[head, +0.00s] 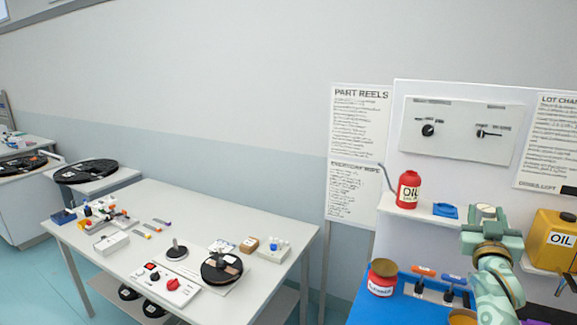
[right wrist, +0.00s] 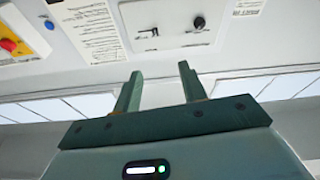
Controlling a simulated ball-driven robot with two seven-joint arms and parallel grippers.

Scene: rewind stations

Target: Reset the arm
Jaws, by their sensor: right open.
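My right arm rises at the lower right of the head view, pale green. Its gripper (head: 488,215) is in front of the white bench panel, near the shelf with the blue item and the yellow oil can. In the right wrist view the two green fingers of the right gripper (right wrist: 158,72) stand apart with nothing between them. Beyond them, the wall plate with a knob and a switch (right wrist: 165,25) shows upside down. My left gripper is in neither view.
A red oil bottle (head: 409,189) and blue item (head: 445,211) stand on the shelf. A yellow oil can (head: 553,240) is at right. A white table (head: 190,228) with reels is at left. Air above the shelf looks clear.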

